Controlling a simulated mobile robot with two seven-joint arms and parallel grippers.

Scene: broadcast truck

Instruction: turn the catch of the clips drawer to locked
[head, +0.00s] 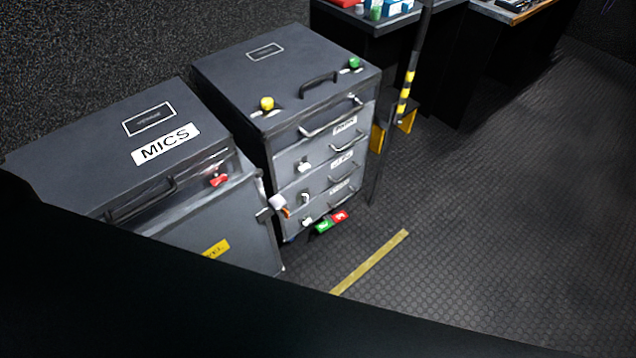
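A dark grey drawer cabinet (290,75) stands in the middle of the head view, with several stacked drawers in its front. Each drawer has a bar handle and a small white label; the labels (341,158) are too small to read surely, so I cannot tell which drawer is the clips drawer. Small white catches sit at the drawers' left side: an upper one (304,166), a middle one (305,198) and a low one (308,221). Their settings are unclear. A green marker (323,226) and a red marker (340,216) show at the cabinet's foot. Neither gripper is in view.
A black post with yellow bands (405,90) rises at the cabinet's right. Dark tables stand behind. The floor (500,200) at right is clear, with a yellow strip (370,262).

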